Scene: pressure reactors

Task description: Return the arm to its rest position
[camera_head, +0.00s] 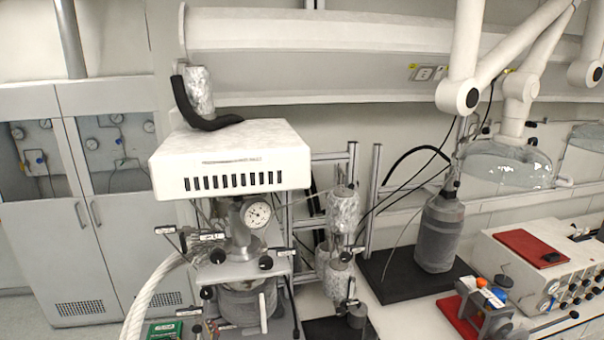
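My gripper does not show in the head view, and I can make out no part of my arm there. A pressure reactor stands in the middle, with a white vented housing (232,160) on top. A round dial gauge (257,215) sits below the housing, above the reactor's metal vessel (247,300). A thick white braided hose (150,292) curves down at its left. A grey cylindrical vessel (439,235) stands upright farther right.
White jointed overhead arms (463,97) carry a clear hood (507,163) at the upper right. A control box (530,265) and a small pump-like device (487,305) occupy the right bench. Grey cabinets (80,240) stand at the left, with some open floor in front.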

